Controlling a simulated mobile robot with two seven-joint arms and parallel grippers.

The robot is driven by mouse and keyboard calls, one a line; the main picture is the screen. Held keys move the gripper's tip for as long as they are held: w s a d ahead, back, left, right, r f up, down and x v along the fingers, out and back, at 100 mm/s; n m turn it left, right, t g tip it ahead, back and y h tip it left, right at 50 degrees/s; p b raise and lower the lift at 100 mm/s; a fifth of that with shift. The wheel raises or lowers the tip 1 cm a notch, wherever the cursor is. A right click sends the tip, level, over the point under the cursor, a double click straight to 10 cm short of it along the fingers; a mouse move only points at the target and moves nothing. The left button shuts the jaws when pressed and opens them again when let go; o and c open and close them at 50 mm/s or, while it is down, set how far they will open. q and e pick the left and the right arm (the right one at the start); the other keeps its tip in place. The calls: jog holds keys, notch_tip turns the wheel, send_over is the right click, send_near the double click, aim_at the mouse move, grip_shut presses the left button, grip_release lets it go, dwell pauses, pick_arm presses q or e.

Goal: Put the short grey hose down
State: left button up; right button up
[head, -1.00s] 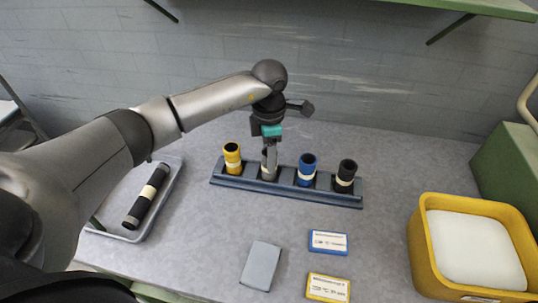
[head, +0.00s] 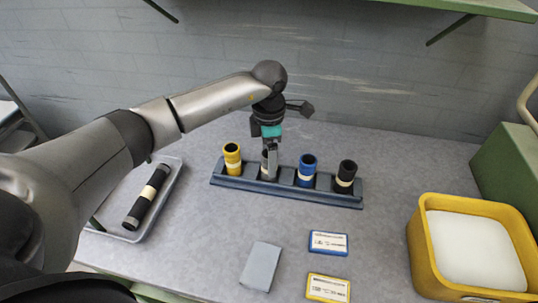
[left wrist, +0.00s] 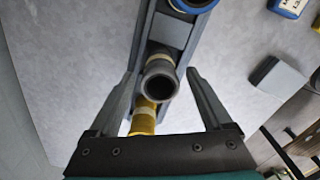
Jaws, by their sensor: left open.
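The short grey hose (left wrist: 160,82) stands upright in the dark rack (head: 325,193), in the slot between the yellow hose (head: 232,158) and the blue hose (head: 307,168). In the head view the grey hose (head: 266,170) is partly hidden behind my gripper. My left gripper (head: 269,165) points down at it. In the left wrist view the fingers (left wrist: 160,90) are spread apart with the grey hose's open end between them, and a gap shows on both sides. My right gripper is not in view.
A black hose (head: 346,174) stands at the rack's right end. A tray (head: 175,170) at left holds a long black hose (head: 147,195). A grey block (head: 261,266), a blue box (head: 328,243) and a yellow box (head: 328,288) lie in front. A yellow crate (head: 418,245) stands at right.

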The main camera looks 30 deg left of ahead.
pick_arm(q)
notch_tip(320, 180, up, 12)
dwell(0.4)
dwell(0.4)
